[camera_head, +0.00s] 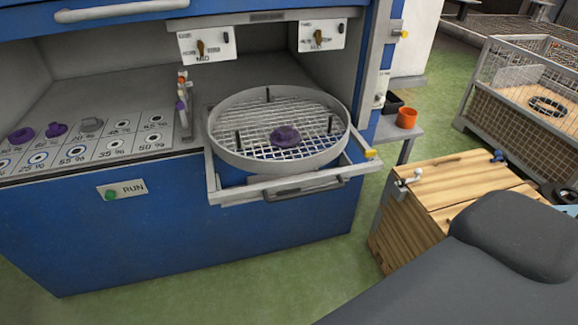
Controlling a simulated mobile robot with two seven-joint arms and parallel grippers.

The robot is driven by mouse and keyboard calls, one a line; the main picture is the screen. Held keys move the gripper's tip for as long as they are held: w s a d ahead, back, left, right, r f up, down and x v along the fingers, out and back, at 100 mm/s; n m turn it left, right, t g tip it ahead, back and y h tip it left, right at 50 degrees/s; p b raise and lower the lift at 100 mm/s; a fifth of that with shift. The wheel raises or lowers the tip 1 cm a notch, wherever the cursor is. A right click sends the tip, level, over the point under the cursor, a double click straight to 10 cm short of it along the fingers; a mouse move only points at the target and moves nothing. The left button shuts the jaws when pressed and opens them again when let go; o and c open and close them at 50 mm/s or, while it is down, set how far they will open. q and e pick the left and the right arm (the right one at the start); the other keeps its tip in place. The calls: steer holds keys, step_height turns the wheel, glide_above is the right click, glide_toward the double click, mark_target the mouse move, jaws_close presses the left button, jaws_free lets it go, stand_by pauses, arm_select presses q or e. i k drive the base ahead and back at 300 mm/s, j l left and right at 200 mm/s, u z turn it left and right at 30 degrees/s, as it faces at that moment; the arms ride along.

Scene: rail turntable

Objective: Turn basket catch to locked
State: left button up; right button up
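A round grey-rimmed mesh basket (222,145) sits on a pulled-out frame at the front of the blue cabinet. A purple piece (285,137) lies on the mesh, and several dark pegs stand around it. A small yellow-tipped part (370,153) is at the frame's right front corner; it may be the basket catch, but its locked or unlocked position cannot be told. Another yellow-tipped part (401,34) is on the cabinet's right post. Neither of my grippers shows; only a dark grey part of my own body fills the lower right.
A panel of labelled percentage spots (95,148) holds several pieces at left. A green RUN button (111,195) is below it. A wooden box (470,180), an orange cup (407,117) on a small shelf and a wire cage (520,90) stand right. Green floor lies open in front.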

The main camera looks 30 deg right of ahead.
mark_target(367, 154)
steer(key=z, duration=1.55)
